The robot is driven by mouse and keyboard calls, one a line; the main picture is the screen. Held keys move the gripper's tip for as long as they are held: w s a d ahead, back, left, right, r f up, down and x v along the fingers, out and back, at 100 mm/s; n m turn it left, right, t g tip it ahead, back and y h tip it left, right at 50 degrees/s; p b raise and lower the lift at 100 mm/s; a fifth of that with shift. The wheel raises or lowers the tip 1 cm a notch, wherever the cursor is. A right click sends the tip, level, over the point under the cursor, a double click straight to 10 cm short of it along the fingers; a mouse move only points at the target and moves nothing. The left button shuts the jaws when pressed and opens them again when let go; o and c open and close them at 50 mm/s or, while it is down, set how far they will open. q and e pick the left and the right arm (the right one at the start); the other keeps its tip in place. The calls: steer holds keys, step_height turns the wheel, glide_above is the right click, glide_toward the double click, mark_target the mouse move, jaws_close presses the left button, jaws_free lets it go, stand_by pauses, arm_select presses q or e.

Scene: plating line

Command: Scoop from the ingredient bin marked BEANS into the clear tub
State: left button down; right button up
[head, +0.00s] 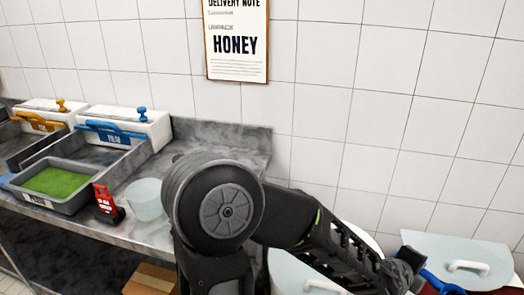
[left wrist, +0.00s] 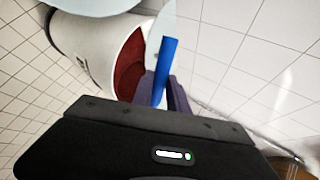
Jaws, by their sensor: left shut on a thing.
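My left gripper (head: 408,268) is at the lower right of the head view, at the end of an arm that crosses the middle. It is shut on a blue scoop (head: 440,284), whose blue handle (left wrist: 168,62) stands up between the fingers in the left wrist view. The scoop's head is hidden. Beside it is a white ingredient bin (left wrist: 100,42) with dark red contents (left wrist: 130,68); its label is too small to read. The clear tub (head: 146,198) stands on the counter, partly behind my arm. My right gripper is not in view.
A grey tray of green stuff (head: 56,181) and a red device (head: 106,204) stand left of the tub on the steel counter (head: 222,143). A tiled wall with a HONEY note (head: 237,45) is behind.

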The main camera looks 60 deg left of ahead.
arm_select(q)
steer(key=s+a+r+n+g+y+p, duration=0.1)
steer(key=a+r+n+g+y+p, duration=0.2)
steer(key=a, duration=0.7)
steer(key=s+a+r+n+y+p, duration=0.1)
steer(key=a+r+n+y, duration=0.2)
steer(key=a, duration=0.6)
steer(key=s+a+r+n+g+y+p, duration=0.1)
steer(key=a+n+g+y+p, duration=0.3)
steer(key=a, duration=0.6)
steer(key=s+a+r+n+g+y+p, duration=0.1)
steer(key=s+a+r+n+g, duration=0.2)
steer(key=s+a, duration=0.45)
steer(key=s+a+r+n+g+p, duration=0.1)
steer(key=s+a+r+n+g, duration=0.1)
steer(key=s+a+n, duration=0.5)
steer(key=s+a+r+n+g+h+p, duration=0.1)
steer(key=s+r+n+g+h+p, duration=0.1)
steer(key=s, duration=0.7)
steer(key=s+a+r+n+g+h+p, duration=0.1)
steer(key=s+n+g, duration=0.3)
steer(key=s, duration=0.5)
steer(key=s+a+r+n+g+h+p, duration=0.1)
steer(key=s+r+n+g+h+p, duration=0.2)
steer(key=s, duration=0.6)
steer(key=r+n+h, duration=0.1)
steer(key=n, duration=0.1)
steer(key=shift+s+a+n+g, duration=0.3)
steer(key=shift+s+a+g, duration=0.1)
